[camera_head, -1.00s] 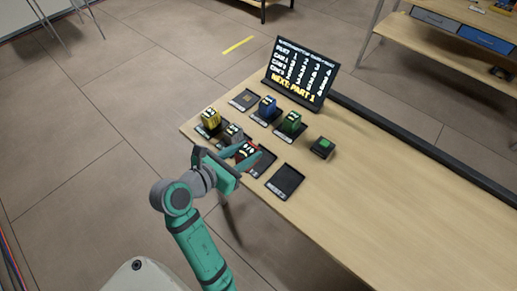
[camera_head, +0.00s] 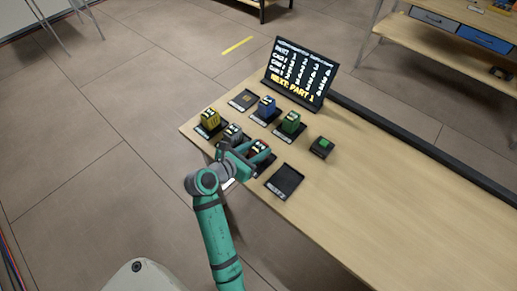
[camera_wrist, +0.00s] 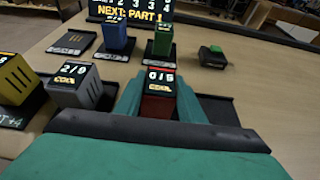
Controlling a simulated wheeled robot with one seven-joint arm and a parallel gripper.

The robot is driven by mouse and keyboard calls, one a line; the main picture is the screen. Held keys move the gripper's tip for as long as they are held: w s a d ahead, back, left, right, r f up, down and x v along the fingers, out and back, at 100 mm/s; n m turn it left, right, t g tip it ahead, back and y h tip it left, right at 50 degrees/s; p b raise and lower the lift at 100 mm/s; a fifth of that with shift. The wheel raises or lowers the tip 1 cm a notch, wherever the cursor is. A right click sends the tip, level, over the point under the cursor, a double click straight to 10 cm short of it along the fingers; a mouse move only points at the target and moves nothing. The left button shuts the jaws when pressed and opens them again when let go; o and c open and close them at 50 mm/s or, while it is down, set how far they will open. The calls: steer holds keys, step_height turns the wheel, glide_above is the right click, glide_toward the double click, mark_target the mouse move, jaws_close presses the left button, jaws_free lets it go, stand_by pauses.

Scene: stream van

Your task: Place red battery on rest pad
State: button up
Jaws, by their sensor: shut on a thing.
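The red battery (camera_wrist: 157,105) has a dark top reading 0/5 and stands between my two fingers. My gripper (camera_wrist: 160,98) is shut on it. In the head view the red battery (camera_head: 259,150) is mostly hidden by my gripper (camera_head: 252,158), low over the near row of pads. An empty dark rest pad (camera_head: 285,182) lies to the right of my gripper. Part of that pad also shows behind my right finger in the wrist view (camera_wrist: 221,108). Whether the battery touches the pad under it is hidden.
Yellow (camera_head: 211,118), grey (camera_head: 233,134), blue (camera_head: 267,107) and green (camera_head: 291,122) batteries stand close by on dark pads. An empty pad (camera_head: 244,99) lies at the back. A green-button box (camera_head: 322,147) and a sign (camera_head: 301,73) stand behind. The table's right side is clear.

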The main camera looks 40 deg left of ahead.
steer(key=shift+s+a+f, duration=0.1)
steer(key=o, duration=1.3)
steer(key=shift+f, duration=0.15)
steer(key=shift+d, duration=0.2)
steer(key=shift+a+r, duration=0.1)
steer(key=shift+r, duration=0.1)
steer(key=v, duration=1.2)
steer(key=shift+f, duration=0.1)
